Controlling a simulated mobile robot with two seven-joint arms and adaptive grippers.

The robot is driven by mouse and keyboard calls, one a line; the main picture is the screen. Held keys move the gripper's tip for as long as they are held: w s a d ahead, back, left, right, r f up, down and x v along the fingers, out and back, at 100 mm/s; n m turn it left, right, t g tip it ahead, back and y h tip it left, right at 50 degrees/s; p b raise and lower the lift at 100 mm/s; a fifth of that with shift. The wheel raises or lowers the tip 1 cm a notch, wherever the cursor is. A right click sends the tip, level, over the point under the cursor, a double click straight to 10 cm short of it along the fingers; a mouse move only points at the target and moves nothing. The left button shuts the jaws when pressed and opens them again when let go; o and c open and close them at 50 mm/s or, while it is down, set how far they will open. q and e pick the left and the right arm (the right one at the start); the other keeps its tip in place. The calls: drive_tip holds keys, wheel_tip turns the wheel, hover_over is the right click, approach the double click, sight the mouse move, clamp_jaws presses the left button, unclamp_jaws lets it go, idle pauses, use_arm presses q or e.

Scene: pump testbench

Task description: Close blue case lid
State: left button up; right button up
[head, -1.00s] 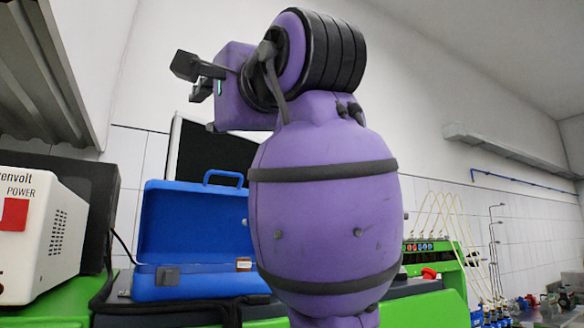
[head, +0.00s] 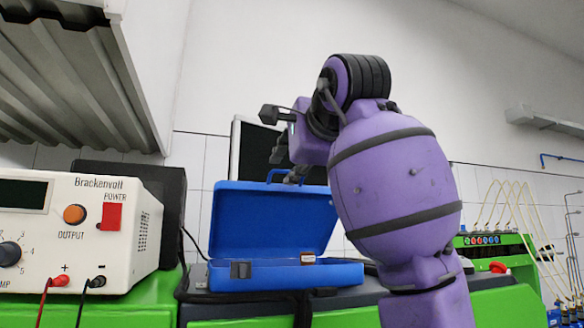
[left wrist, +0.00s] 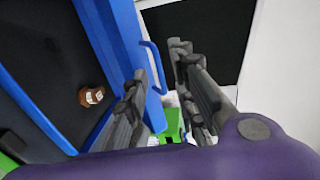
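The blue case (head: 290,273) stands on the bench with its blue lid (head: 275,220) raised, the lid's inside facing me. A handle (head: 283,173) sits on the lid's top edge. My left gripper (head: 274,133) is above and behind that edge, its fingers apart and empty. In the left wrist view, the open fingers (left wrist: 158,62) are beside the blue lid edge (left wrist: 100,40), and the handle (left wrist: 160,72) shows between them; I cannot tell its depth from them. A small brown item (head: 308,259) with a pale label is in the case. My right gripper is not in view.
A white power supply (head: 75,235) with red and black leads stands left of the case. A dark panel (head: 250,150) is behind the lid. A green unit with looped tubes (head: 495,250) is at the right. My purple arm hides part of the bench.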

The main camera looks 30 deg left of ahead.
use_arm(q)
drive_tip(key=shift+w+a, duration=0.15)
drive_tip(key=shift+a, duration=0.05)
clamp_jaws()
drive_tip(key=shift+f, duration=0.1)
